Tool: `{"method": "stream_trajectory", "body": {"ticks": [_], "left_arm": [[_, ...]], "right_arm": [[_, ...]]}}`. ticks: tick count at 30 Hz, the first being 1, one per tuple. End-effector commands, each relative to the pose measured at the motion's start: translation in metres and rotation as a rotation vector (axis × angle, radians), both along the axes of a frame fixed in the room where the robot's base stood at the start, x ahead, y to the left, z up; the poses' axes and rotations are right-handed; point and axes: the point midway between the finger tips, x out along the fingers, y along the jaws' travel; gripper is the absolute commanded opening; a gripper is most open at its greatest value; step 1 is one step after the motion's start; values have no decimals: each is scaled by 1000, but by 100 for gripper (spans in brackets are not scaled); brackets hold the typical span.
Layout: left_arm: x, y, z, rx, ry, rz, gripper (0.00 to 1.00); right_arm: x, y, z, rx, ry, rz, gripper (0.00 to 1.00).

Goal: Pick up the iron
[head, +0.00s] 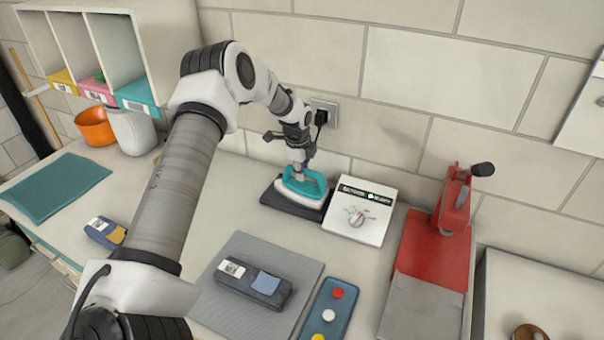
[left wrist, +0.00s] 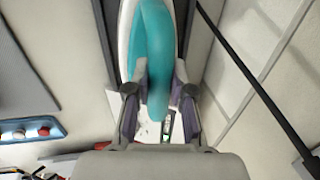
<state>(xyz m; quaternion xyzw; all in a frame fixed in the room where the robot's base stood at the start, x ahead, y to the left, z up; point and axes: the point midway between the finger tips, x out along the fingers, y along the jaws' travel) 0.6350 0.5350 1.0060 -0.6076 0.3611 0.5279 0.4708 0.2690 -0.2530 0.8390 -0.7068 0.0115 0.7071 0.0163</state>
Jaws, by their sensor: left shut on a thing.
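The iron (head: 301,187) has a teal handle and a white body. It sits on a dark rest pad (head: 291,206) on the bench, near the wall. My left gripper (head: 302,167) reaches down from above and is shut on the iron's handle. In the left wrist view, the teal handle of the iron (left wrist: 155,50) lies between the two fingers of the left gripper (left wrist: 160,100). I cannot tell whether the iron touches the pad. My right gripper is not in view.
A white box with a dial (head: 360,213) stands right of the iron. A red press (head: 440,240) is further right. A grey mat (head: 235,300) with a dark device (head: 252,284) and a blue button panel (head: 330,308) lie in front. Shelving (head: 110,40) stands back left.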

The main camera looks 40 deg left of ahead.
Motion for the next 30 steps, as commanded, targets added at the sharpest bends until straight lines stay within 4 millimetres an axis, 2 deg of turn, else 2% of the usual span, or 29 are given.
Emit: {"method": "stream_trajectory", "body": {"ticks": [8, 14, 24, 30], "left_arm": [[2, 0, 32, 1, -9, 1, 0], [-33, -11, 34, -4, -6, 1, 0], [-116, -37, 41, -8, -10, 0, 0], [-144, -45, 45, -3, -7, 0, 0]], "right_arm": [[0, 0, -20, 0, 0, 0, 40], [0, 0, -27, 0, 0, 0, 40], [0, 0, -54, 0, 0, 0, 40], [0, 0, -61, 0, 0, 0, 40]]}}
